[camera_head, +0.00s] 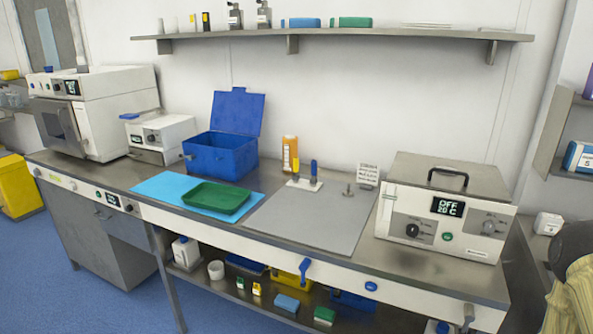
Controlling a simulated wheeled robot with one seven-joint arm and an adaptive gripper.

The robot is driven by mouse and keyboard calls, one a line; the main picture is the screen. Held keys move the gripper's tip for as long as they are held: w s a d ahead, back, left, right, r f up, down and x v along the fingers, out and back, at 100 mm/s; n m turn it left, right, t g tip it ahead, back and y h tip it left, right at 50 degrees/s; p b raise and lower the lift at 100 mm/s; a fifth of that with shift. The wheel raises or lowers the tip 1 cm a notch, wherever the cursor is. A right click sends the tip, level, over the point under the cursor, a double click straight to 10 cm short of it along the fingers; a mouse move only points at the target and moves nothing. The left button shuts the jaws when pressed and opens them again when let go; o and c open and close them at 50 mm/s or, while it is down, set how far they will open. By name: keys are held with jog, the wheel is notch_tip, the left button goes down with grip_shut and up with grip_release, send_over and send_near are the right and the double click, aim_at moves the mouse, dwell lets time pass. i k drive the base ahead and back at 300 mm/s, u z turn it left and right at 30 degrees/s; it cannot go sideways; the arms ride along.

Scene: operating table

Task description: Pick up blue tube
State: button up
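The taller one (314,170) is at the right and the shorter one (296,168) is at the left. They are too small to tell which is the blue tube, or whether either is. An orange bottle (290,153) with a white label stands just behind them. My gripper does not show in this view.
The steel table (130,178) holds an open blue box (222,155), a green tray (216,197) on a blue sheet (164,187), and a white heater unit (445,207) at right. The grey mat (305,225) is mostly clear. A shelf (340,34) hangs above.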

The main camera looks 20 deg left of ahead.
aim_at(313, 180)
jog(key=u, duration=2.8)
jog(key=i, duration=2.35)
jog(key=z, duration=2.85)
